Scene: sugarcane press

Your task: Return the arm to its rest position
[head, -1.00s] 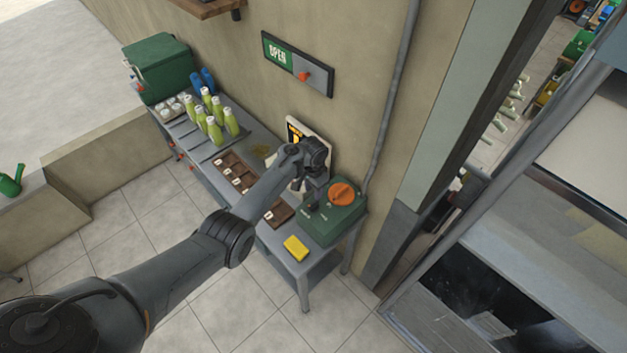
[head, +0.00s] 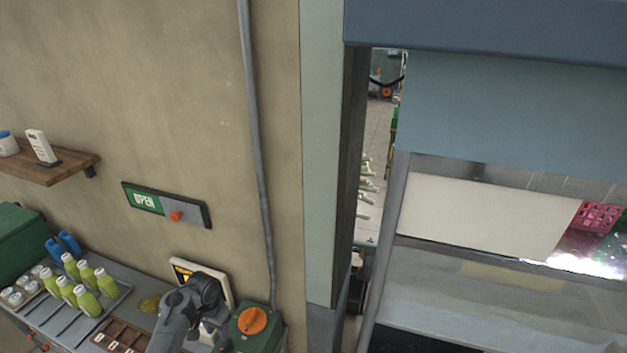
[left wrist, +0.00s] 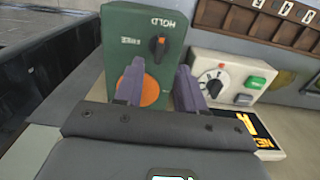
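My left arm comes in from the bottom of the head view, and my left gripper (head: 208,323) is beside the green box and in front of the white panel above the table. The left wrist view shows its two purple-grey fingers (left wrist: 158,90) apart, with nothing between them. Behind them is the green box (left wrist: 120,45) with an orange dial (left wrist: 150,92) and a black HOLD/FREE knob. A white panel (left wrist: 212,68) with a dial and green button is to the right. My right gripper is in neither view.
Green bottles (head: 85,278) stand on the grey table (head: 130,277), beside a brown slotted tray (head: 118,334). An OPEN sign (head: 165,204) and a grey pipe (head: 257,150) are on the wall. A wooden shelf (head: 62,168) is at left, a doorway further right.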

